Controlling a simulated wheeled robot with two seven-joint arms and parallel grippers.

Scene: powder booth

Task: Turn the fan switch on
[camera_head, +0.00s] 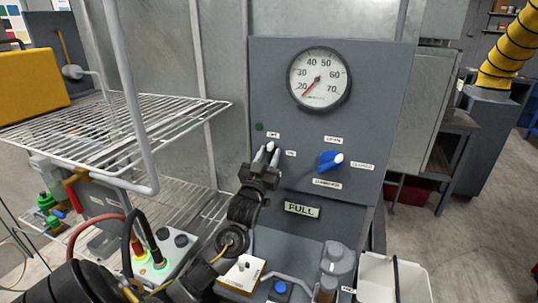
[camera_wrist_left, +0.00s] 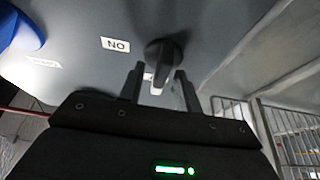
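The fan switch is a dark rotary knob (camera_wrist_left: 163,53) on the grey panel (camera_head: 384,75), between an OFF label (camera_head: 273,134) and an ON label (camera_head: 291,153). The wrist view shows the ON label (camera_wrist_left: 115,44) upside down. My left gripper (camera_head: 267,154) is at the switch and mostly hides it in the head view. In the wrist view the left gripper (camera_wrist_left: 160,78) is open, with one finger on each side of the knob near the fingertips. I cannot tell whether they touch it. The knob's exact setting is unclear. My right gripper is not in view.
A blue selector knob (camera_head: 329,161) sits to the right on the panel, below a round gauge (camera_head: 319,78). A FULL display (camera_head: 301,210) is beneath. A wire rack (camera_head: 110,125) stands close on the left. A white bin (camera_head: 393,280) is at lower right.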

